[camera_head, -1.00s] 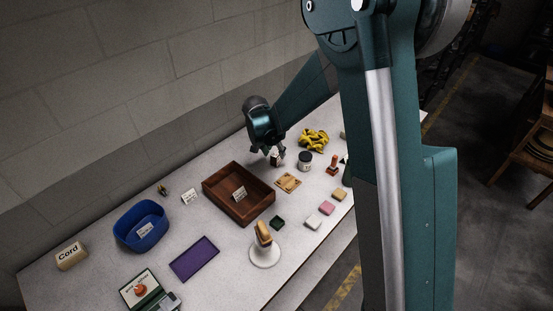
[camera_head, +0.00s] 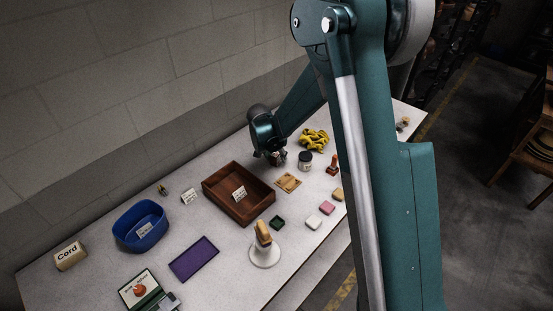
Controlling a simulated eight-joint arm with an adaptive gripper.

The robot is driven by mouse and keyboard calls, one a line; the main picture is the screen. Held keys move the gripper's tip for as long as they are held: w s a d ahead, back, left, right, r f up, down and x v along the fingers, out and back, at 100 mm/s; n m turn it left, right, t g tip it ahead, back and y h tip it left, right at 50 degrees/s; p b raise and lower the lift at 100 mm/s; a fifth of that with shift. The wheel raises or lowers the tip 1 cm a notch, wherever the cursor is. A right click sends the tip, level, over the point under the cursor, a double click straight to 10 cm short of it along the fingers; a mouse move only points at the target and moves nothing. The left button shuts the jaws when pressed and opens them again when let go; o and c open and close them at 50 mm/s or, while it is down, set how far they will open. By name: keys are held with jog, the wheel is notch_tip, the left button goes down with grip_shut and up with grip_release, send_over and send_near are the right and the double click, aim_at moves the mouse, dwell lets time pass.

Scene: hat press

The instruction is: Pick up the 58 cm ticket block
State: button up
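My gripper (camera_head: 276,160) points down over the back of the table, between the brown wooden tray and the yellow bundle. A small dark block with a pale face (camera_head: 278,160) shows at its fingertips, close to the table. Its print is too small to read, so I cannot tell whether it is the 58 cm ticket block. The fingers are tiny and dark against the block, and I cannot tell whether they are closed on it.
A dark jar (camera_head: 305,161) and a yellow bundle (camera_head: 314,140) stand right of my gripper. A wooden plate (camera_head: 288,183) lies in front. The brown tray (camera_head: 216,199) and blue tub (camera_head: 122,237) are left. Several coloured blocks, including a pink one (camera_head: 327,208), lie near the front edge.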

aim_at(277, 153)
jog(key=shift+c, duration=0.7)
jog(key=c, duration=0.9)
jog(key=shift+o, duration=0.2)
jog(key=shift+r, duration=0.1)
jog(key=shift+r+p, duration=0.45)
jog(key=shift+r, duration=4.5)
